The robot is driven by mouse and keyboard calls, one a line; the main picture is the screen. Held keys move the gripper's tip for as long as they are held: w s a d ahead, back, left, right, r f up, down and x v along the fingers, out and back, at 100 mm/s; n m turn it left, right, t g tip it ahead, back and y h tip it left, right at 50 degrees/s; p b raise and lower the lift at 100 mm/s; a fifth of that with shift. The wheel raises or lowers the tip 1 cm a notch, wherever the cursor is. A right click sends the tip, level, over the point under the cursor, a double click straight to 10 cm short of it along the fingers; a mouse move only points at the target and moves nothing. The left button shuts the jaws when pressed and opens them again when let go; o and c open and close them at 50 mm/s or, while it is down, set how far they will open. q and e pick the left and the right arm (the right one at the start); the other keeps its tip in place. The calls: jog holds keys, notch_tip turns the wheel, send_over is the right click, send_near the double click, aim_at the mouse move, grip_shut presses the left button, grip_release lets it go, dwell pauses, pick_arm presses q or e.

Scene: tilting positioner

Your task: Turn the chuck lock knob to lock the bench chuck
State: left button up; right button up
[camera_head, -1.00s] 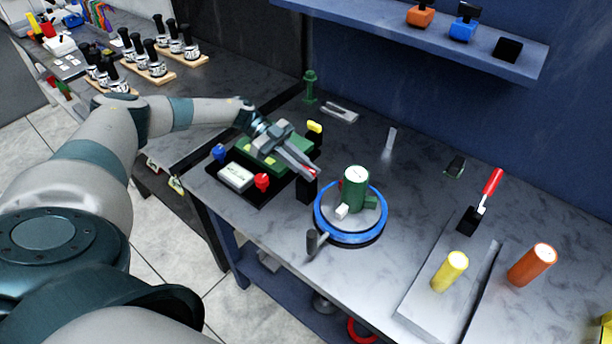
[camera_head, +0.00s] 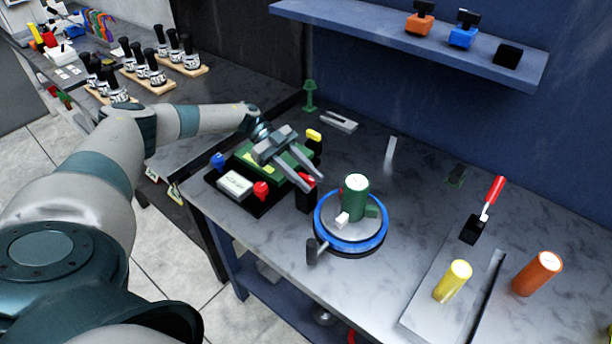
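The bench chuck is a round turntable with a blue ring (camera_head: 376,243), beside my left gripper and to its right. A black post (camera_head: 304,201) with a red top (camera_head: 307,180) stands left of the chuck; I cannot tell which part is the lock knob. My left gripper (camera_head: 313,183) is open, its fingertips spread over the red top, which they partly hide. My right gripper is not in view.
A black tray (camera_head: 224,196) with a green block, a white box and red and blue knobs lies under my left gripper. A yellow cylinder (camera_head: 453,281), an orange cylinder (camera_head: 537,274) and a red-handled lever (camera_head: 493,192) stand at the right. A shelf (camera_head: 400,35) overhangs the back.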

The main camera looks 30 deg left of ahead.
pick_arm(q)
jog(key=shift+a, duration=0.15)
jog(key=shift+w+a+r+b, duration=0.1)
jog(key=shift+a+r+b, duration=0.05)
jog(key=shift+a+b, duration=0.4)
jog(key=b+v, duration=0.7)
jog(key=v, duration=0.9)
jog(key=shift+r+b, duration=0.2)
jog(key=shift+b, duration=0.15)
jog(key=shift+d, duration=0.1)
